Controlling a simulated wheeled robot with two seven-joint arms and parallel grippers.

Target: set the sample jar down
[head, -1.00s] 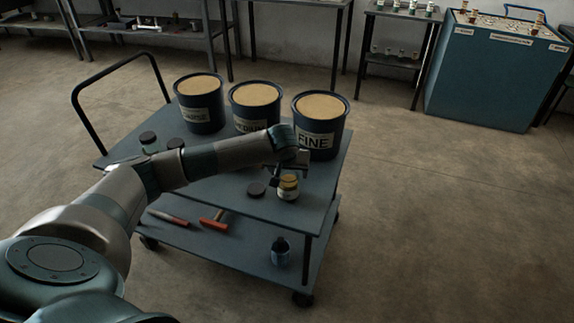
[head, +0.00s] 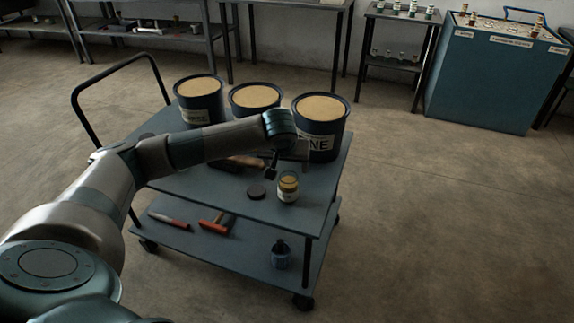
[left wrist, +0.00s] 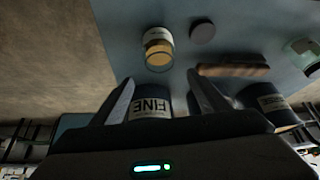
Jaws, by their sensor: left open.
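The sample jar (head: 288,187), glass with tan contents and a pale label, stands upright on the cart's top shelf near its front right edge. A dark round lid (head: 257,192) lies just left of it. The jar (left wrist: 158,50) and the lid (left wrist: 202,31) also show in the left wrist view. My left gripper (head: 271,172) is behind and slightly above the jar, apart from it. In the left wrist view its two fingers (left wrist: 158,92) are spread with nothing between them. My right gripper is not in view.
Three dark tubs of tan grain stand at the back of the cart (head: 215,210); the right one (head: 320,125) reads FINE and is close to my gripper. A brown wooden item (left wrist: 233,70) lies on the top shelf. Tools and a small bottle (head: 281,254) are on the lower shelf.

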